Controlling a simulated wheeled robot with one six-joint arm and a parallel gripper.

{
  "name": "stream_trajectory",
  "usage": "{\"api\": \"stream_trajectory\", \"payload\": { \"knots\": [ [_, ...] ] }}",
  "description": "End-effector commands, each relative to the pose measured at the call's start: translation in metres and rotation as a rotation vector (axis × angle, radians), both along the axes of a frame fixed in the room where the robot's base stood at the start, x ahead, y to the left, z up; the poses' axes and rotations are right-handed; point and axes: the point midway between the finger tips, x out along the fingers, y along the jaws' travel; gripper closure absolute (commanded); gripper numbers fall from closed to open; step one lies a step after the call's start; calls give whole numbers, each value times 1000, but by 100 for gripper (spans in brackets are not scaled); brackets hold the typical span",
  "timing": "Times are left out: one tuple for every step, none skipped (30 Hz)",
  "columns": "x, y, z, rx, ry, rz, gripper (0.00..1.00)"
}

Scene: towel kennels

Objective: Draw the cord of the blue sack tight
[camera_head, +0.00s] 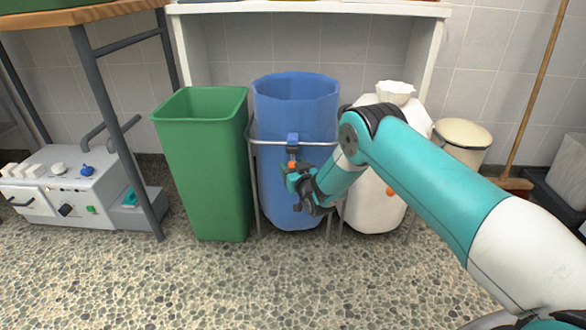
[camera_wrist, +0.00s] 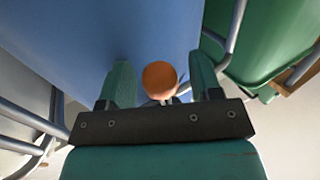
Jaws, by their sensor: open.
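The blue sack (camera_head: 270,185) hangs upright in a metal frame (camera_head: 268,141), its mouth wide open. A dark blue piece (camera_head: 292,139) sits on its front at the frame's bar, with an orange ball (camera_head: 291,164) just below. My gripper (camera_head: 297,178) is in front of the sack at the ball. In the wrist view, the open gripper (camera_wrist: 161,78) has a finger on each side of the orange ball (camera_wrist: 159,77), with gaps visible on both sides. The blue sack (camera_wrist: 150,30) fills the background there. The cord itself is mostly hidden.
A green bin (camera_head: 205,170) stands close left of the blue sack. A white sack (camera_head: 375,210) with a gathered neck and its own orange ball stands close right, partly behind my arm. A grey machine (camera_head: 70,195) is at far left. The speckled floor in front is clear.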

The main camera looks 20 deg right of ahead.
Motion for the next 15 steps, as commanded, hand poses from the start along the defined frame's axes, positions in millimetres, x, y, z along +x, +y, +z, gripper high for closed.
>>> {"api": "stream_trajectory", "payload": {
  "knots": [
    [1, 0, 0, 0, 0, 0, 42],
    [1, 0, 1, 0, 0, 0, 42],
    [1, 0, 1, 0, 0, 0, 42],
    [0, 0, 1, 0, 0, 0, 42],
    [0, 0, 1, 0, 0, 0, 42],
    [0, 0, 1, 0, 0, 0, 42],
    [0, 0, 1, 0, 0, 0, 46],
    [0, 0, 1, 0, 0, 0, 53],
    [0, 0, 1, 0, 0, 0, 62],
    [0, 0, 1, 0, 0, 0, 69],
    [0, 0, 1, 0, 0, 0, 76],
    [0, 0, 1, 0, 0, 0, 85],
    [0, 0, 1, 0, 0, 0, 92],
    [0, 0, 1, 0, 0, 0, 99],
    [0, 0, 1, 0, 0, 0, 100]
  ]
}}
